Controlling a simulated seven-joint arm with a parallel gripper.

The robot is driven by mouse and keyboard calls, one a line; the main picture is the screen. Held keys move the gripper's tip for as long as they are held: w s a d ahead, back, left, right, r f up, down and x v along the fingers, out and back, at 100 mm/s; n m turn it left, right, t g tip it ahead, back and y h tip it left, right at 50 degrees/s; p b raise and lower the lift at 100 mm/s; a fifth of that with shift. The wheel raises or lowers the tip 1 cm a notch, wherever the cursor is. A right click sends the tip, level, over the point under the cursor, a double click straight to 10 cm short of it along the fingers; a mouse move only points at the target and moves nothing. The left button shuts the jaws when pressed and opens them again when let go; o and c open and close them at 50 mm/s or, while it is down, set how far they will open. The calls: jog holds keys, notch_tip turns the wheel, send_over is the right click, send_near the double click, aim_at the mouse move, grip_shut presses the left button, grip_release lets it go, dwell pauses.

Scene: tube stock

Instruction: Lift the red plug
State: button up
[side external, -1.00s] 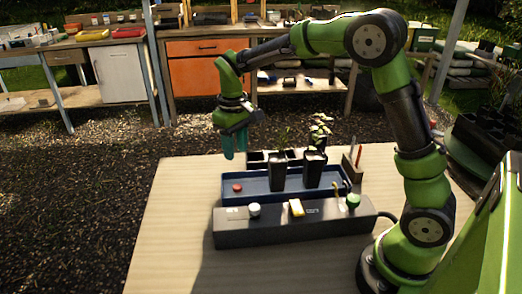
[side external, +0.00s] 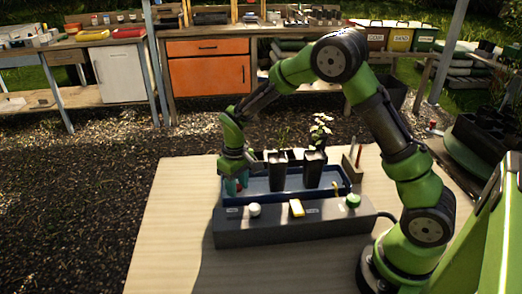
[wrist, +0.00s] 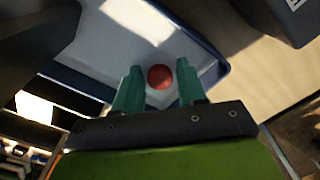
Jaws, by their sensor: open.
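The red plug (wrist: 160,77) is a small round red piece on the floor of the blue tray (wrist: 206,40) in the wrist view. My gripper (wrist: 158,88) is open, with its two teal fingers on either side of the plug in that view. I cannot tell whether the fingers touch it. In the side view my gripper (side external: 237,186) is low over the left end of the blue tray (side external: 258,197). The plug is barely visible or hidden there behind the fingers.
Two dark plant pots (side external: 278,172) stand in the tray to the gripper's right. A wooden holder (side external: 353,170) stands at right.

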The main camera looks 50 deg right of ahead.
grip_shut()
jog(key=shift+r, duration=0.1)
